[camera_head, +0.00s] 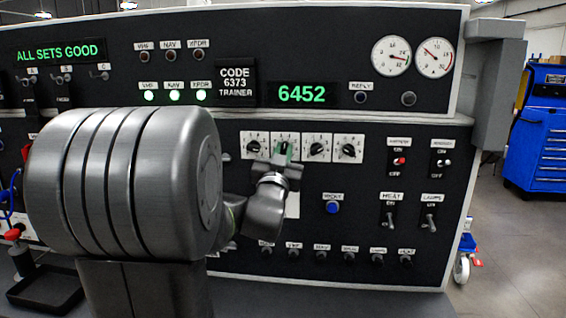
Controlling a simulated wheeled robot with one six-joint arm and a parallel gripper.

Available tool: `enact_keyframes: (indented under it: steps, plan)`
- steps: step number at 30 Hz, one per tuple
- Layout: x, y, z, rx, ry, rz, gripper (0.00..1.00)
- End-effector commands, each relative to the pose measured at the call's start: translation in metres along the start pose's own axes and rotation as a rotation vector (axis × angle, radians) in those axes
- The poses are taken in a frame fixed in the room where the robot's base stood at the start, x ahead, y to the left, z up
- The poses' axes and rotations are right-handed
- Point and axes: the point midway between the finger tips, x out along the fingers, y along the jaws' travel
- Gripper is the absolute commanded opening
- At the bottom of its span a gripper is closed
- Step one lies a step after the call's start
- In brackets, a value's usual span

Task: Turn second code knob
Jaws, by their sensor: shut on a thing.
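A row of several code knobs on white dial plates runs across the lower panel. The second code knob (284,136) is mostly hidden behind my gripper (284,152), which is at its plate and shut on it. The first code knob (254,146) is to its left, and the third code knob (317,148) and fourth code knob (349,149) are to its right, all clear of my gripper. A green display (302,94) above reads 6452. A code placard (236,83) reads CODE 6373 TRAINER.
My arm covers the panel's lower left. Toggle switches (388,219) and a blue button (332,207) lie to the right of my gripper. A row of small black knobs (322,257) runs below. A black tray (45,290) sits at lower left.

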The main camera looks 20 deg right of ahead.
Motion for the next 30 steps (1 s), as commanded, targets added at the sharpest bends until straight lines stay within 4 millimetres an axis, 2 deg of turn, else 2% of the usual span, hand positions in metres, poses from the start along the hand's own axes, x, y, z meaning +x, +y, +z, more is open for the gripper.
enact_keyframes:
  steps: [3,15,30]
  plan:
    - [-0.0034,0.0026,0.0067,-0.089,0.003,-0.035,0.00]
    - [-0.0020,0.0032,0.0039,-0.357,0.001,-0.145,0.00]
    - [0.0000,0.0022,0.0004,-0.478,-0.001,-0.197,0.00]
